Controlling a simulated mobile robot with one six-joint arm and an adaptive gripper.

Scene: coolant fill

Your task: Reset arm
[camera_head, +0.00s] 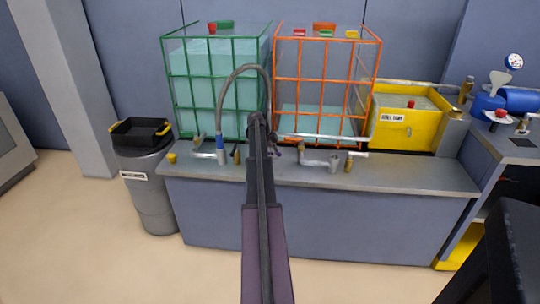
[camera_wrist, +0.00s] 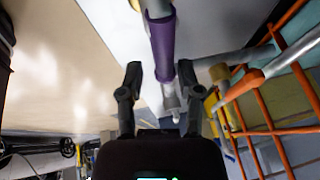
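My gripper (camera_wrist: 159,68) shows in the wrist view with its two dark fingers spread apart. A purple-sleeved pipe or hose end (camera_wrist: 162,42) lies in view between and beyond the fingers. I see no finger closed on it, and I cannot tell how far it is from them. In the head view my arm reaches forward from the bottom middle to the counter (camera_head: 420,176). It ends in front of the gap between the green-framed tank (camera_head: 207,91) and the orange-framed tank (camera_head: 300,75). My fingers are hidden behind the arm there.
A grey hose (camera_head: 222,105) with a blue sleeve arches beside my arm's end. Valves and pipes (camera_head: 318,160) line the counter. A yellow bin (camera_head: 405,130) stands at right, a grey drum (camera_head: 150,190) at left. Orange bars (camera_wrist: 268,125) are close right of my gripper. The left floor is clear.

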